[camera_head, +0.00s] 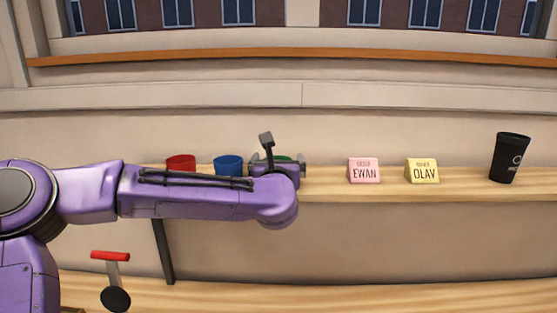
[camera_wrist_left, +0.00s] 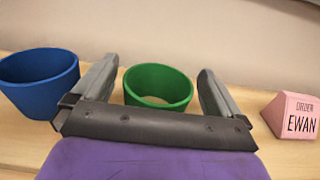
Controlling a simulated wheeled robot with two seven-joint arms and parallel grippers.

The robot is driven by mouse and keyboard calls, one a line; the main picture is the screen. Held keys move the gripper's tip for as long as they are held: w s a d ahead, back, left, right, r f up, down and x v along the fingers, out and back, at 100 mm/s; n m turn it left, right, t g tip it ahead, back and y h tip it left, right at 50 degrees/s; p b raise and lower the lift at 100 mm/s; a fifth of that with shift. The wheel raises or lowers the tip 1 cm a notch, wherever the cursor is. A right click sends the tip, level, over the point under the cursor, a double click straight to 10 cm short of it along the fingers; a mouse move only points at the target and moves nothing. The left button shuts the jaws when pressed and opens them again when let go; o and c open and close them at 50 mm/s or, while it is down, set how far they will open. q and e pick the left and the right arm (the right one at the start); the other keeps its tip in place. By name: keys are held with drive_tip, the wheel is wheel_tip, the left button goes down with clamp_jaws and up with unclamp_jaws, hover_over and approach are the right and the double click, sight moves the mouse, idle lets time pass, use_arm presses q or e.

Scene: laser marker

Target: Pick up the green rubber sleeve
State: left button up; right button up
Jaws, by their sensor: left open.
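The green rubber sleeve (camera_wrist_left: 158,86) is a short open ring standing on the wooden shelf. In the left wrist view it shows between the two fingers of my left gripper (camera_wrist_left: 158,88), which is open. There is a gap between the sleeve and each finger. In the head view only a sliver of the green sleeve (camera_head: 283,158) shows behind my left gripper (camera_head: 278,165); the rest is hidden. My right gripper is in neither view.
A blue sleeve (camera_head: 228,166) and a red sleeve (camera_head: 181,163) stand to the left on the shelf (camera_head: 325,188). A pink EWAN sign (camera_head: 364,170), a yellow OLAV sign (camera_head: 422,171) and a black cup (camera_head: 510,158) stand to the right. A red-handled tool (camera_head: 113,275) is lower left.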

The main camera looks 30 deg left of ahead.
use_arm(q)
drive_tip(key=shift+w+a+f, duration=0.1)
drive_tip(key=shift+w, duration=0.1)
drive_tip(key=c, duration=1)
